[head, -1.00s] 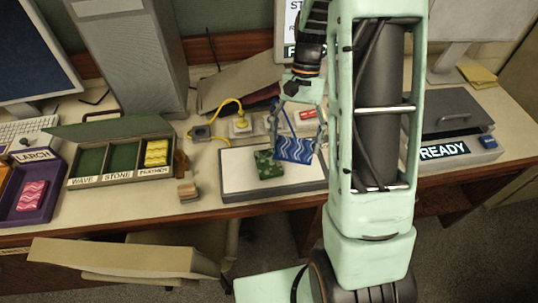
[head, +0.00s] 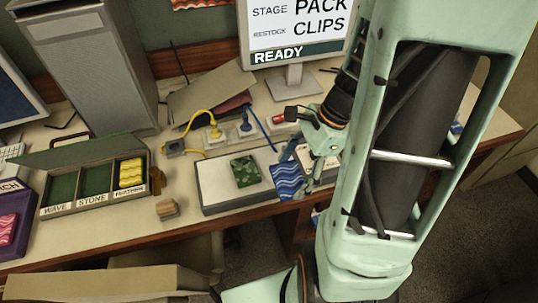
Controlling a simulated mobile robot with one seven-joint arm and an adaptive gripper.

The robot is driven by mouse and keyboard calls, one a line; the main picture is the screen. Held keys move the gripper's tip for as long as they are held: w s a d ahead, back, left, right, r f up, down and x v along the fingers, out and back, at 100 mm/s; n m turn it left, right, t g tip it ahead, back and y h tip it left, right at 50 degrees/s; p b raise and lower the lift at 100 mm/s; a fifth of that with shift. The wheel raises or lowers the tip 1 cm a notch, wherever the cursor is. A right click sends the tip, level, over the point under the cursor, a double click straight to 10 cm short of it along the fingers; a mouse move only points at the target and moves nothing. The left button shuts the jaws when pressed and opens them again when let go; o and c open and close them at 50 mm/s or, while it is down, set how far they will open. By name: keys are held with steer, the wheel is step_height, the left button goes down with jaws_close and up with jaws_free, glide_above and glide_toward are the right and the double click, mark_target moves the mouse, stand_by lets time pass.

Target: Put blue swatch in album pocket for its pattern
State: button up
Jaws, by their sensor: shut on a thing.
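The blue swatch (head: 286,181), with pale wavy lines, hangs from my gripper (head: 297,163) over the right part of the white board. My gripper is shut on its upper edge; the exact contact is hard to see. The album (head: 95,201) stands open at the left with three pockets labelled WAVE, STONE and FEATHER. The WAVE pocket (head: 62,189) and the STONE pocket (head: 97,181) show bare green. A yellow swatch (head: 131,172) lies in the FEATHER pocket. My gripper is well to the right of the album.
A green swatch (head: 245,171) lies on the white board (head: 216,188). A small wooden block (head: 166,209) stands between board and album. A power strip with yellow and blue cables (head: 214,133) and a monitor (head: 296,82) are behind. A purple tray (head: 22,208) is at far left.

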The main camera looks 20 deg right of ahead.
mark_target(288, 162)
steer(key=w, duration=0.1)
steer(key=w+f, duration=0.1)
steer(key=w, duration=0.1)
steer(key=w+f, duration=0.1)
steer(key=w, duration=0.1)
steer(key=shift+d+f, duration=0.2)
steer(key=shift+d, duration=0.2)
steer(key=w+f+b, duration=0.1)
steer(key=f, duration=0.1)
steer(key=w+f+b, duration=0.1)
steer(key=w, duration=0.1)
steer(key=w+d+f+b, duration=0.1)
steer(key=w+f, duration=0.1)
steer(key=shift+w+f, duration=0.1)
steer(key=shift+f, duration=0.2)
steer(key=shift+w+f+b, duration=0.2)
steer(key=shift+f+b, duration=0.1)
steer(key=shift+b, duration=0.15)
steer(key=shift+w+f+b, duration=0.15)
steer(key=shift+f+b, duration=1.1)
steer(key=shift+f, duration=0.3)
steer(key=shift+f, duration=0.15)
steer(key=o, duration=1.1)
steer(key=shift+o, duration=0.2)
